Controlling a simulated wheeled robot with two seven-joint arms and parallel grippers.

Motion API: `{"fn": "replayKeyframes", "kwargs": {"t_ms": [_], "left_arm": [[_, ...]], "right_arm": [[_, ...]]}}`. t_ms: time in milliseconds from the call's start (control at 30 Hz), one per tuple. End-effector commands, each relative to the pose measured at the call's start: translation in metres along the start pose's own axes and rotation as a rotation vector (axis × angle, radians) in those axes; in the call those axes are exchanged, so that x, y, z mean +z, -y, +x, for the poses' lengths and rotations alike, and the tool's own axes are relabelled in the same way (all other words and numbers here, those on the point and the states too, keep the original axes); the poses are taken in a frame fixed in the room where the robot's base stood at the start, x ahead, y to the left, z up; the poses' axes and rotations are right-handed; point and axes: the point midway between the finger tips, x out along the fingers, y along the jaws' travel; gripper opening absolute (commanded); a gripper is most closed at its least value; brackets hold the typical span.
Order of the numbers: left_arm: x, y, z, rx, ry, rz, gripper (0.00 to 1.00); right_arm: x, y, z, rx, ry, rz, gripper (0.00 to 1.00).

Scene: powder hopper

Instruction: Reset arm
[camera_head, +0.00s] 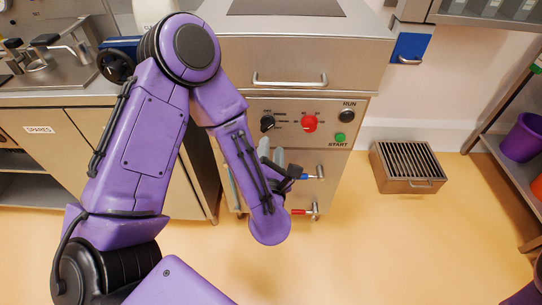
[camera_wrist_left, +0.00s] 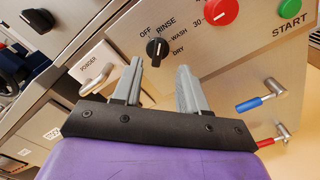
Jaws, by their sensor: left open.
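My left arm (camera_head: 150,135) is purple and reaches in from the left in the head view, bent at the elbow. Its gripper (camera_head: 277,158) is in front of the steel machine's front panel, partly hidden by the forearm. In the left wrist view the two grey fingers of the gripper (camera_wrist_left: 160,85) are apart with nothing between them. They point at the panel, just below the black selector knob (camera_wrist_left: 156,48) marked OFF, RINSE, WASH and DRY. I cannot tell whether they touch the panel. My right gripper is not in view.
The steel machine (camera_head: 290,55) has a red knob (camera_head: 310,123), a green START button (camera_head: 340,138), and blue (camera_wrist_left: 253,103) and red (camera_wrist_left: 268,142) handled valves. A grated metal box (camera_head: 408,168) stands on the floor to the right. A SPARES cabinet (camera_head: 70,150) is at left. Open floor lies in front.

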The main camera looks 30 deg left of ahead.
Motion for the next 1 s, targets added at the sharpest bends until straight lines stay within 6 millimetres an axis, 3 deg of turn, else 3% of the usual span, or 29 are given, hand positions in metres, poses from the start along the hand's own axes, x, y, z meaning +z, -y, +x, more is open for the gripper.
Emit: {"fn": "replayKeyframes", "kwargs": {"t_ms": [200,733,867,933,1000], "left_arm": [[0.0,0.0,-0.019,0.0,0.001,0.0,0.43],[0.002,0.003,-0.019,-0.013,0.009,0.053,0.43],[0.008,0.036,-0.02,-0.173,0.106,0.468,0.43],[-0.008,0.06,-0.025,-0.319,0.178,0.84,0.43],[-0.046,0.081,-0.042,-0.522,0.257,1.231,0.43]], "right_arm": [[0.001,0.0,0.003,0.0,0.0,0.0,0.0],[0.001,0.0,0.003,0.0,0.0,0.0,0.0],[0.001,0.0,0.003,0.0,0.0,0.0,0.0],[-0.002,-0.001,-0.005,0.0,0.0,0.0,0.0],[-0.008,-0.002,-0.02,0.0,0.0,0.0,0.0]]}}
